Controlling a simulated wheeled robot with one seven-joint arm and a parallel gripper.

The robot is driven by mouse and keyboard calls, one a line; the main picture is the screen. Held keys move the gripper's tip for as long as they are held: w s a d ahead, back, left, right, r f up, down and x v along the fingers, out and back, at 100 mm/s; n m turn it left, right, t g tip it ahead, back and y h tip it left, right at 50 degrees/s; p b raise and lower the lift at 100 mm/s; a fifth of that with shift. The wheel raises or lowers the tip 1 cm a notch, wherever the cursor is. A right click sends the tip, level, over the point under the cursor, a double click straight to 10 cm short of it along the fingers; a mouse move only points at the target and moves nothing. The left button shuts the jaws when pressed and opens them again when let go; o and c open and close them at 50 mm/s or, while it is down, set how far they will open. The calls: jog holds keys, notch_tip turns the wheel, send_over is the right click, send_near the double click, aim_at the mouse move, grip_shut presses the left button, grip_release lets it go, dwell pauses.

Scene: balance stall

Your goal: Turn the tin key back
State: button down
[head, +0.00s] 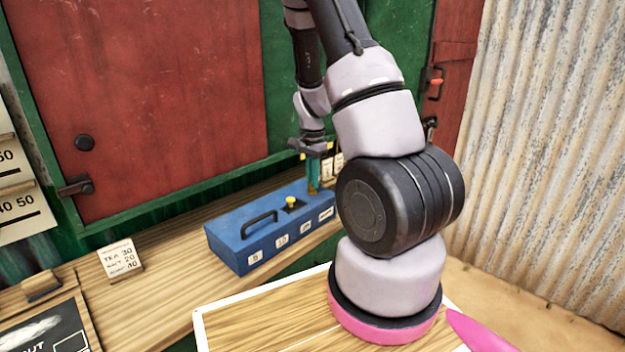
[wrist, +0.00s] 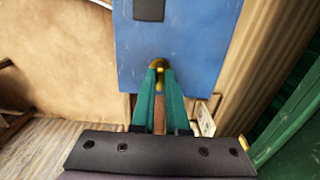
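The blue tin (head: 237,246) is a long box with a black handle on the wooden counter. The brass tin key (wrist: 159,66) shows at the fingertips in the wrist view, near the tin's end. In the head view, brass (head: 313,190) shows low at the fingers over the tin's right end. My gripper (wrist: 160,75) has teal fingers pointing down, one on each side of the key, with a narrow gap that the key fills. It looks shut on the key. The fingers hide part of the key, so its turn angle is unclear.
A yellow knob (head: 291,200) on a black plate stands on the tin's top, close to the fingers. A price card (head: 121,259) stands on the counter to the left. Green and red shutters rise behind the counter. The counter between card and tin is clear.

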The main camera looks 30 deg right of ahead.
jog(key=shift+n, duration=0.4)
jog(key=n, duration=0.3)
jog(key=shift+n, duration=0.4)
jog(key=n, duration=0.4)
jog(key=shift+n, duration=0.4)
jog(key=n, duration=0.4)
jog(key=shift+n, duration=2.2)
jog(key=c, duration=0.9)
grip_release()
